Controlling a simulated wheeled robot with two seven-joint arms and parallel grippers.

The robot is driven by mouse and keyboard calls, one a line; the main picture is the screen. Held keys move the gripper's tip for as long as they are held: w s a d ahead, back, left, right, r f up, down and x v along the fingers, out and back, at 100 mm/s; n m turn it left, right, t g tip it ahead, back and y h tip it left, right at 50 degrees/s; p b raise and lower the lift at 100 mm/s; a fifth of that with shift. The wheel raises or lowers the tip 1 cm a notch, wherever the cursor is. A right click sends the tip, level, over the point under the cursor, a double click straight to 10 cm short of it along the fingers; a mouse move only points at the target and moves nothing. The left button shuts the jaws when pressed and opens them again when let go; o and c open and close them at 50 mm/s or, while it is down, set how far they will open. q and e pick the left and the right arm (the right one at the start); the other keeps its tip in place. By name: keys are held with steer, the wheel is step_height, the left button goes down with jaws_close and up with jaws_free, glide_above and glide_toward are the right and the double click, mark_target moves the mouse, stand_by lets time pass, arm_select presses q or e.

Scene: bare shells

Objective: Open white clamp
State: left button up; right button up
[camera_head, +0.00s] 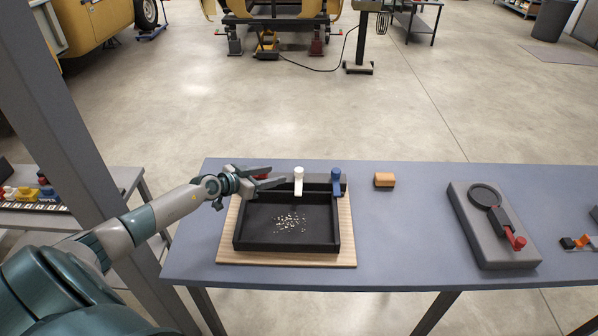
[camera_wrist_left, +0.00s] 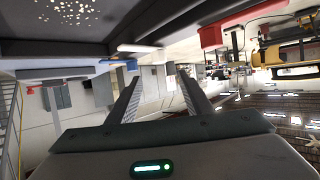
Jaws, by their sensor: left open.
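The white clamp (camera_head: 298,180) stands upright on the back rim of a black tray (camera_head: 243,240), left of a blue clamp (camera_head: 336,180). In the left wrist view a white piece (camera_wrist_left: 138,48), likely this clamp, shows just above the fingers, with blue (camera_wrist_left: 130,64) near it. My left gripper (camera_head: 278,176) is open and empty at the tray's back left corner, its fingers pointing right toward the white clamp, apart from it. The fingers also show spread in the left wrist view (camera_wrist_left: 160,82). A red part (camera_head: 261,177), partly hidden by the gripper, shows in the wrist view too (camera_wrist_left: 238,20).
The tray lies on a wooden board (camera_head: 348,235) on a grey table (camera_head: 400,225), with pale bits (camera_head: 290,222) inside. A small wooden block (camera_head: 384,180) sits to its right. Further right is a grey fixture (camera_head: 505,250) with a red handle. Table between is clear.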

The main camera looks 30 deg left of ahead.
mark_target(298, 170)
arm_select(q)
steer(key=b+x, duration=0.3)
steer(key=x, duration=1)
steer(key=shift+w+d+b, duration=0.1)
steer(key=shift+w+b, duration=0.2)
steer(key=shift+b, duration=0.1)
jaws_close()
steer(key=shift+f, duration=0.1)
